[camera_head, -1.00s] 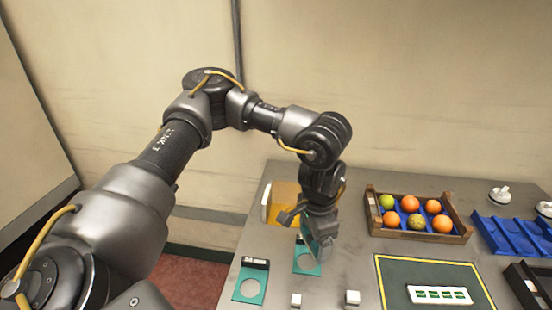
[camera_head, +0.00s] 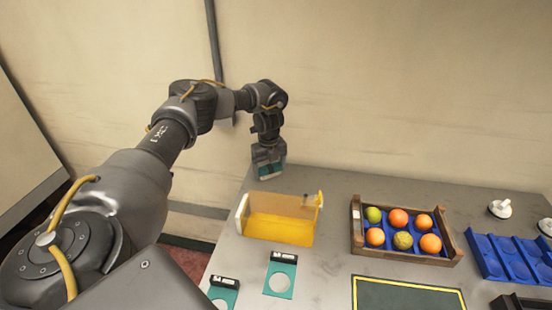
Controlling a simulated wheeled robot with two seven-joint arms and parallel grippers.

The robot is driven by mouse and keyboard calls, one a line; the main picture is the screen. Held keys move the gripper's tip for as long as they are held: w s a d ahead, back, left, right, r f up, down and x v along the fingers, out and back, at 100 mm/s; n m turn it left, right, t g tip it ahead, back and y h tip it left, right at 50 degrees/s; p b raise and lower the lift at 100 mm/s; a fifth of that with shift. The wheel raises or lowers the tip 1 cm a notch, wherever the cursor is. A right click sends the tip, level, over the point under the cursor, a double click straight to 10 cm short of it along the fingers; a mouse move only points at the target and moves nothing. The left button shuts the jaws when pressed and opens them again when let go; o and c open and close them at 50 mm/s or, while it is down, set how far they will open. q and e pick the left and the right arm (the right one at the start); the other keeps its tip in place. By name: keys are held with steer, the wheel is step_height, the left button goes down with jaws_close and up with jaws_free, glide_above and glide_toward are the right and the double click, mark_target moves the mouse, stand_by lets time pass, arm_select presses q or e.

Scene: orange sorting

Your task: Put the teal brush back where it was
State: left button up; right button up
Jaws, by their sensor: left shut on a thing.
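My left gripper (camera_head: 268,158) is at the back left edge of the table, beyond the yellow bin. It is shut on the teal brush (camera_head: 271,172), of which only a small teal part shows under the jaws. The rest of the brush is hidden by the gripper. I cannot tell whether the brush touches the table. My right gripper is not in view.
A yellow see-through bin (camera_head: 278,229) stands in front of the gripper. Two teal plates with round openings, a nearer one (camera_head: 220,292) and another (camera_head: 269,272), lie in front. A wooden crate (camera_head: 357,240) holds several fruits. Blue trays (camera_head: 489,257) are at right.

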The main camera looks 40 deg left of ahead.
mark_target(268, 187)
arm_select(q)
steer(key=shift+w+a+m, duration=0.2)
steer(key=shift+a+m, duration=0.3)
steer(key=shift+a, duration=0.4)
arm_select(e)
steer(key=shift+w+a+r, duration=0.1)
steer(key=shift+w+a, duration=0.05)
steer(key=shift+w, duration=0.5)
arm_select(q)
steer(key=shift+w+d+f+b, duration=0.15)
steer(key=shift+f+b, duration=0.2)
steer(key=shift+f, duration=0.05)
step_height(268, 187, down, 5)
steer(key=b, duration=0.4)
steer(key=shift+b, duration=0.3)
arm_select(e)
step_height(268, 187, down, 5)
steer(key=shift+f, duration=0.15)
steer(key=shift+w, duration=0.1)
arm_select(q)
steer(key=shift+f, duration=0.55)
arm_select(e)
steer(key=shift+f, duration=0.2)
